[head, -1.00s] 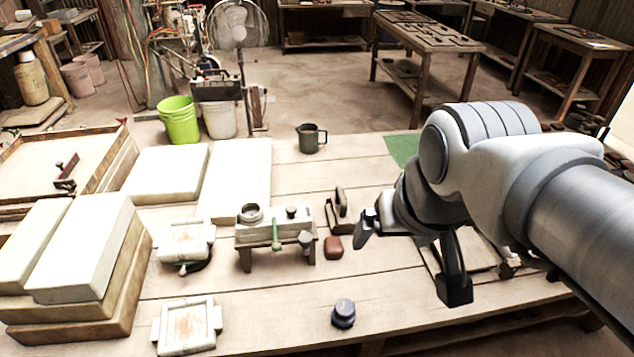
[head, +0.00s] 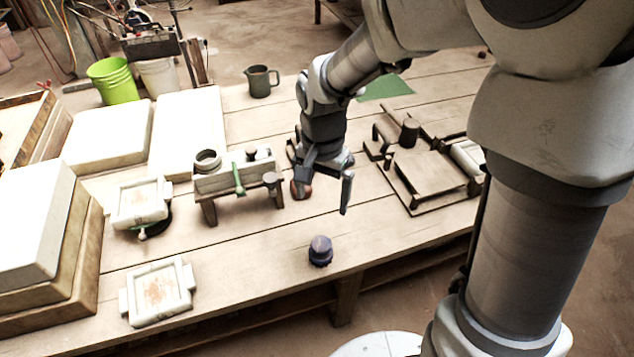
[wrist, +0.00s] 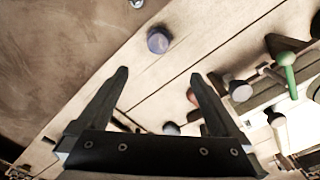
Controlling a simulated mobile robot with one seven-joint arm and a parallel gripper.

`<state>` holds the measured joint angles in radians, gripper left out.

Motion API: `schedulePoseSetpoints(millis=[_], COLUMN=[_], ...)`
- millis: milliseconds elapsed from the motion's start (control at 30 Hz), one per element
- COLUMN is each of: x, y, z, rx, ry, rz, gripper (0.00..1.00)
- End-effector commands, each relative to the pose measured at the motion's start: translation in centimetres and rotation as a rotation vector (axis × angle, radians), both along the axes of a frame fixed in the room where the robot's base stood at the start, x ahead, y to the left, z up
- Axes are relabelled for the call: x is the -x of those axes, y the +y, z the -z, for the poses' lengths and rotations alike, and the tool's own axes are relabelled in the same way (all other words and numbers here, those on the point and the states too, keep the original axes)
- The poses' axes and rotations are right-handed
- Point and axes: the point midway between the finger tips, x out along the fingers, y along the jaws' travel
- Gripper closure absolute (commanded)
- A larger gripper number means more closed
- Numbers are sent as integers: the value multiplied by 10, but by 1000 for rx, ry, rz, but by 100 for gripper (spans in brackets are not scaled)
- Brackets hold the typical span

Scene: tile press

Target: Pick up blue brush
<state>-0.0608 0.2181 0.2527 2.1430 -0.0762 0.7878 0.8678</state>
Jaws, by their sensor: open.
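The blue brush (head: 320,251) is a small, dark blue, round-topped piece standing on the wooden table near its front edge. In the wrist view it shows as a blue disc (wrist: 158,40) beyond my fingertips, between their lines. My gripper (head: 322,190) is above the table, behind the brush in the head view, pointing down. Its two fingers (wrist: 158,76) are spread apart with nothing between them. The brush is apart from the fingers and fully visible.
A small wooden stand (head: 238,181) with a green-handled tool is left of my gripper. A reddish-brown piece (head: 303,190) lies partly hidden by the gripper. A framed tile mould (head: 157,291) lies left of the brush. The press (head: 432,178) is right. Table around the brush is clear.

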Motion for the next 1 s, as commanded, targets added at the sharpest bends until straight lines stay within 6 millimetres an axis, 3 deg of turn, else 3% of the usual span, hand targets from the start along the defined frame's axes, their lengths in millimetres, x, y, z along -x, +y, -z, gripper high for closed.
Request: schedulePoseSetpoints(millis=[400,533,767,1000], x=[2,2,3,10], y=[0,0,0,0], z=[90,108,123,159], rx=[2,1,1,1], ry=[5,3,3,5], rz=[-1,-2,-1,-1], gripper=[0,0,0,0])
